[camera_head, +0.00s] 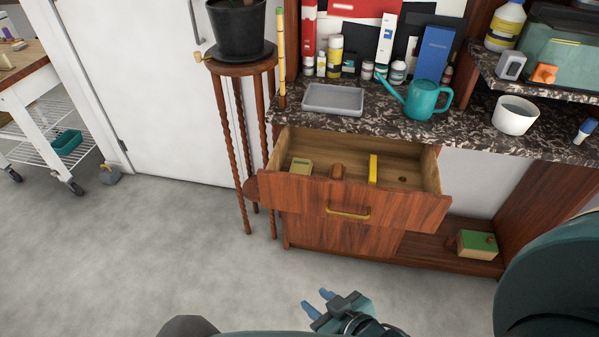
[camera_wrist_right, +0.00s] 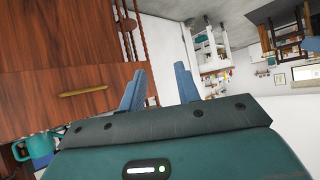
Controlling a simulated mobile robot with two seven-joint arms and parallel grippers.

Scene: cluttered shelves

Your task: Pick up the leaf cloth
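I cannot make out for sure which thing is the leaf cloth. The open wooden drawer (camera_head: 315,190) holds a small pale yellow-green item (camera_head: 301,166), a brown item (camera_head: 337,172) and a bright yellow block-like item (camera_head: 373,169). My right gripper (camera_head: 317,302) is low in front of the drawer, over the floor, apart from everything. Its blue fingers stand apart with nothing between them in the right wrist view (camera_wrist_right: 158,88). My left gripper is not in view.
The speckled counter above the drawer bears a grey tray (camera_head: 333,99), a teal watering can (camera_head: 420,99) and a white pot (camera_head: 514,115). A tall plant stand (camera_head: 244,68) is left of the drawer. A green-topped box (camera_head: 477,244) sits on the low shelf.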

